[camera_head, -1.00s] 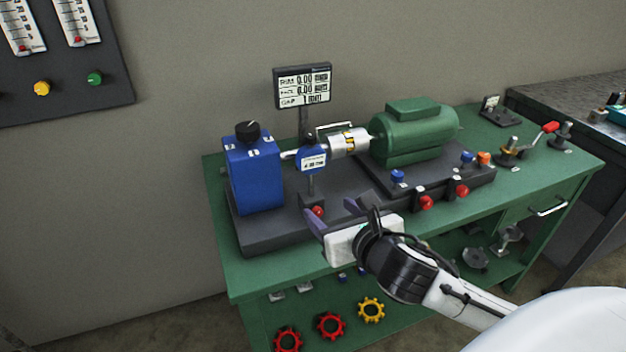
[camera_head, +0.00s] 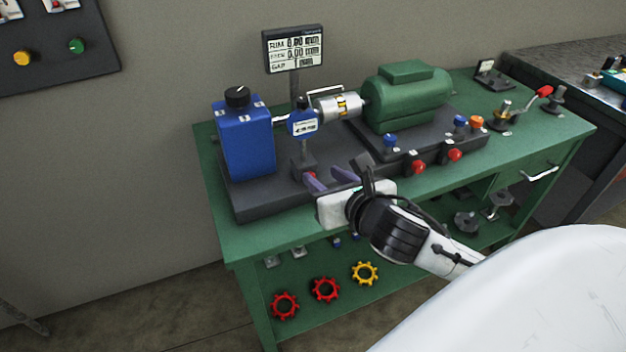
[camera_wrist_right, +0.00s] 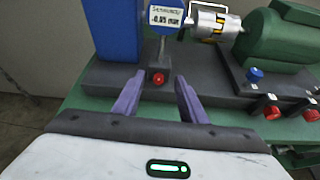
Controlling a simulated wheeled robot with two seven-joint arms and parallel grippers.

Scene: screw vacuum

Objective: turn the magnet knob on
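The red magnet knob (camera_wrist_right: 158,79) is on the front of a small dark base block (camera_wrist_right: 157,68), under the blue dial gauge (camera_wrist_right: 167,17). In the head view the knob is mostly hidden by a finger; the gauge (camera_head: 302,122) stands above its base (camera_head: 304,166). My right gripper (camera_head: 321,175) is open, its two purple fingers spread and empty. In the right wrist view the knob shows in the gap between the fingertips, nearer the left finger. I cannot tell whether a finger touches it. My left gripper is not in view.
A blue housing (camera_head: 246,143) with a black top knob stands left of the gauge. A green motor (camera_head: 406,98) stands right of it. Other red knobs (camera_head: 418,168) and blue knobs (camera_head: 390,140) line the motor's base. The green bench (camera_head: 260,228) has free room in front.

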